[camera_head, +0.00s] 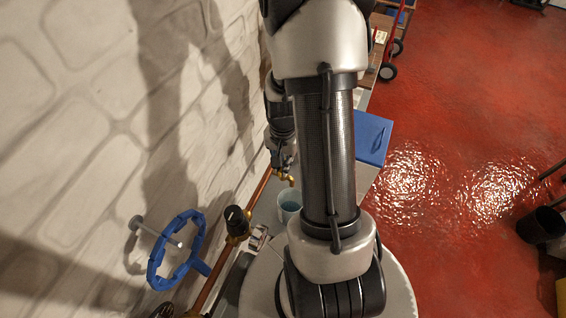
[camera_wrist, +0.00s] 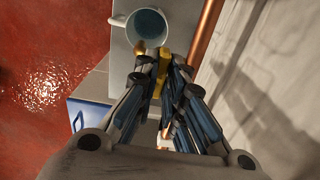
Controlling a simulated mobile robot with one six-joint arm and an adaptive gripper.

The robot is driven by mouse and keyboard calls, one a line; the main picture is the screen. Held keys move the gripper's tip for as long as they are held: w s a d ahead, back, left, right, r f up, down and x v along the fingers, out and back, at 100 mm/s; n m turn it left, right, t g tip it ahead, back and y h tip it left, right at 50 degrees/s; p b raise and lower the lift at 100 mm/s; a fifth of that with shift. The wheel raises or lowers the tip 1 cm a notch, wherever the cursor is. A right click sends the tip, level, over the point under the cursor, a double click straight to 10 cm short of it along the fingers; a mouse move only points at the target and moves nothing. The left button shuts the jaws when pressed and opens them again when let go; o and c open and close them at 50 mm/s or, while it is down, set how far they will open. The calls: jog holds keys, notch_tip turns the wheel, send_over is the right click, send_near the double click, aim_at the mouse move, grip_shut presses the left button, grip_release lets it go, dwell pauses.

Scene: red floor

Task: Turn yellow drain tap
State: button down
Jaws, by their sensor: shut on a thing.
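The yellow drain tap (camera_wrist: 163,70) shows in the wrist view between my gripper's fingers, near the brassy spout (camera_wrist: 140,48). My gripper (camera_wrist: 163,75) is shut on the tap, with its fingertips on either side of the yellow handle. In the head view my gripper (camera_head: 283,160) is beside the copper pipe (camera_head: 262,186) along the wall. The brassy spout (camera_head: 291,181) shows just below it, and the handle is mostly hidden by the fingers. A white mug (camera_head: 289,207) with bluish liquid stands below the spout. It also shows in the wrist view (camera_wrist: 122,22).
A blue handwheel (camera_head: 158,262) and a black knob (camera_head: 237,220) are by the white brick wall (camera_head: 75,110) at lower left. A blue box (camera_head: 372,140) lies right of my arm. The red floor (camera_head: 460,110) is open at right, with a black bin (camera_head: 541,224) at its edge.

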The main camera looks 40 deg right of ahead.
jog(key=c, duration=1.7)
grip_release()
jog(key=shift+r, duration=0.1)
notch_tip(320, 180, up, 12)
jog(key=shift+f, duration=0.1)
jog(key=s+a+r+n+t+b, duration=0.1)
jog(key=s+a+n+b, duration=0.2)
jog(key=a, duration=0.3)
jog(key=s+a+r+n+t+b, duration=0.1)
jog(key=s+a+n+t+b, duration=0.1)
jog(key=a+n, duration=0.4)
jog(key=s+a+r+n+t+b, duration=0.1)
jog(key=s+a+n+b, duration=0.2)
jog(key=a+b, duration=0.3)
jog(key=shift+s+a+r+n+t+b, duration=0.15)
jog(key=shift+s+a+r+n, duration=0.05)
jog(key=shift+a+n, duration=0.25)
jog(key=shift+s+a+r+n+t+b, duration=0.2)
jog(key=shift+a+n, duration=0.15)
jog(key=shift+a, duration=0.2)
